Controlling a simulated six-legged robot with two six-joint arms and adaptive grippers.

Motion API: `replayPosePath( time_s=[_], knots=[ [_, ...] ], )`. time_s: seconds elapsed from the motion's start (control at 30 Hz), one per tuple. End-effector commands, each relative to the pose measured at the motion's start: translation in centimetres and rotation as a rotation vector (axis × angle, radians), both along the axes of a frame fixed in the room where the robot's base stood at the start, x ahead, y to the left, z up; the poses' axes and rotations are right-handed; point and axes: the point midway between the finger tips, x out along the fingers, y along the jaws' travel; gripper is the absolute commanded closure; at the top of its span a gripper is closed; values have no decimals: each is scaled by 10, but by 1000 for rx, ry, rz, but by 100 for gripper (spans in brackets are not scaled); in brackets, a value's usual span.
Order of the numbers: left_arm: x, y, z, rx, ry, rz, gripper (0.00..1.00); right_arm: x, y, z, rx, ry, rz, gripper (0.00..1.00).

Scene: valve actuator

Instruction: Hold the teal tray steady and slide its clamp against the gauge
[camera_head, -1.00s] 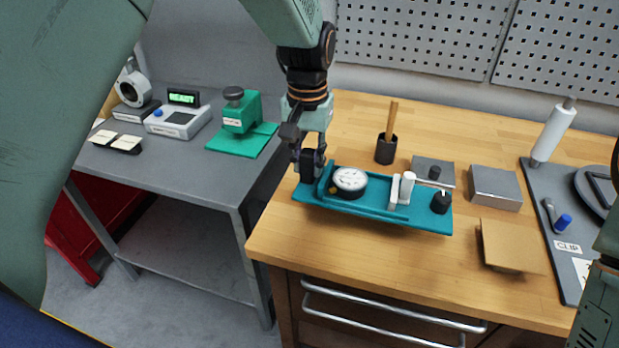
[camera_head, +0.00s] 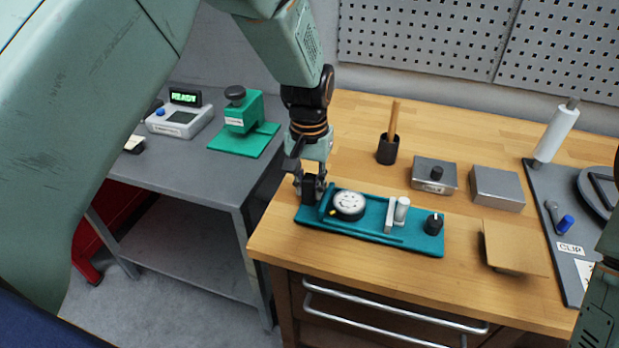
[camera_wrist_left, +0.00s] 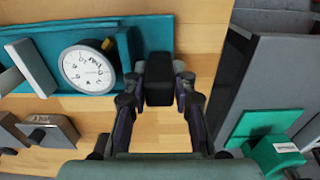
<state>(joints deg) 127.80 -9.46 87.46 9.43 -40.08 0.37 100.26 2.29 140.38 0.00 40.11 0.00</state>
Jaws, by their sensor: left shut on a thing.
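The teal tray (camera_head: 365,230) lies along the front left part of the wooden bench. A round white-faced gauge (camera_head: 348,205) sits in its left half. The clamp, a pale upright plate (camera_head: 389,216) with a white cylinder (camera_head: 402,209), stands right of the gauge with a gap between them. A black knob (camera_head: 433,224) is at the tray's right end. My left gripper (camera_head: 311,190) is shut on the black block at the tray's left end. The wrist view shows this block (camera_wrist_left: 158,78) between the fingers, beside the gauge (camera_wrist_left: 88,69). My right gripper is out of view.
A tan plate (camera_head: 514,248) lies to the right. A grey table at left bears a green press (camera_head: 242,118).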

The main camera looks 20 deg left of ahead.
Motion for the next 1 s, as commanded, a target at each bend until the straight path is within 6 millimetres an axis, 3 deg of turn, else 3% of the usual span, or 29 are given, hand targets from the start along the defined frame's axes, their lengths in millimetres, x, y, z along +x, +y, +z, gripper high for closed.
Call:
replayPosePath(
  time_s=[1.0],
  knots=[
    [1,0,-8,-1,-3,1,100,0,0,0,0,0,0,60]
  ],
)
